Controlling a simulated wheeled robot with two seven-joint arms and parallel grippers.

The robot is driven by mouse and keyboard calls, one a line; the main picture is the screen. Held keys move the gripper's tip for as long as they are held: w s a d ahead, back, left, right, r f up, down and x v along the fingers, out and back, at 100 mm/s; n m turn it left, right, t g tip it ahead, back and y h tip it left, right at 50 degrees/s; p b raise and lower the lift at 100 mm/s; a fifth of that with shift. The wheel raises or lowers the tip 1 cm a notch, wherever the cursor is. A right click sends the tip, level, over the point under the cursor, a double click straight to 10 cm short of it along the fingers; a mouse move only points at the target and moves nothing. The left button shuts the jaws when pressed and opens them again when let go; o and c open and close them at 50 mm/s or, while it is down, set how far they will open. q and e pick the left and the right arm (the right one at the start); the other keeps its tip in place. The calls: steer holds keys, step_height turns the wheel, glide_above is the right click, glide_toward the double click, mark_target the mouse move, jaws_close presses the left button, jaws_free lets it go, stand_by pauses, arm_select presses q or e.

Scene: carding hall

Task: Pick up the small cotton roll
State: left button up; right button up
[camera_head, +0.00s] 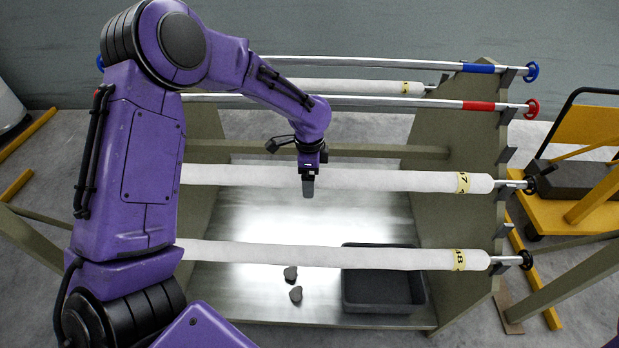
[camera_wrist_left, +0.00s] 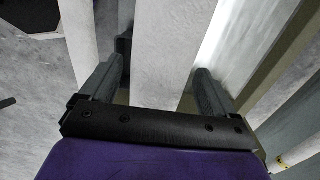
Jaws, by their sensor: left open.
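Several long white rolls hang on rods across a rack. The middle roll (camera_head: 400,180) has a yellow tag, the front roll (camera_head: 330,255) has one too, and a thinner-looking roll (camera_head: 350,87) is at the back. I cannot tell which one is the small cotton roll. My left gripper (camera_head: 308,192) points down at the middle roll, its fingers hiding a short part of it. In the left wrist view my left gripper (camera_wrist_left: 160,68) is open, with a white roll (camera_wrist_left: 165,40) showing between the fingers; contact is not clear. My right gripper is out of view.
A dark grey tray (camera_head: 345,305) sits on the rack's metal base below the front roll, with two small dark lumps (camera_head: 291,273) beside it. Bars with blue and red ends (camera_head: 478,68) cross behind. A yellow cart (camera_head: 590,125) stands right of the rack.

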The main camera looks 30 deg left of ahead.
arm_select(q)
steer(key=shift+s+f, duration=0.1)
jaws_close()
stand_by(0.3)
steer(key=shift+r, duration=0.35)
step_height(320, 180, up, 3)
steer(key=shift+d, duration=0.15)
steer(key=s+d+r, duration=0.9)
steer(key=d, duration=0.1)
steer(key=shift+s+r+p, duration=0.2)
steer(key=shift+p, duration=0.1)
